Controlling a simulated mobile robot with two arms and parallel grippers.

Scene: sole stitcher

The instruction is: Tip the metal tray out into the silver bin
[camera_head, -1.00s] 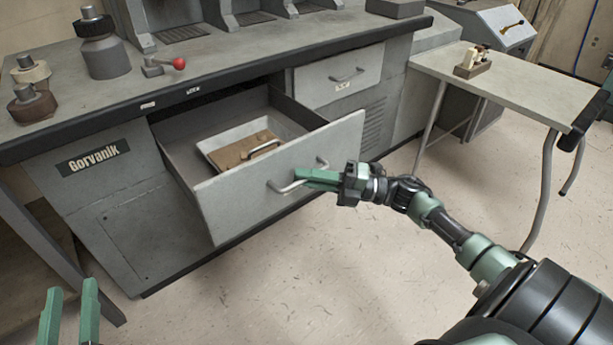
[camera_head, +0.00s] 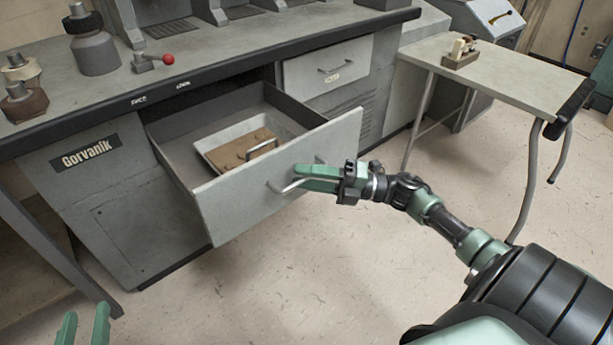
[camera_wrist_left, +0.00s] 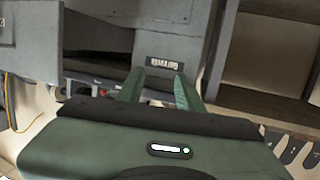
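A shallow pale metal tray (camera_head: 207,153) lies inside the open drawer (camera_head: 222,203) of the grey bench. It holds brown flat pieces (camera_head: 235,150), and a bar handle shows at its near right side. My right gripper (camera_head: 301,178) is at the drawer's front handle (camera_head: 284,187), with its fingers closed around the bar. My left gripper (camera_head: 84,328) is at the bottom left, low and away from the drawer. Its fingers are apart and empty, as the left wrist view also shows (camera_wrist_left: 157,85). No silver bin can be made out.
A second drawer (camera_head: 330,72) is shut. A side table (camera_head: 490,75) stands at right with a small object (camera_head: 460,55) on it. The floor before the bench is clear.

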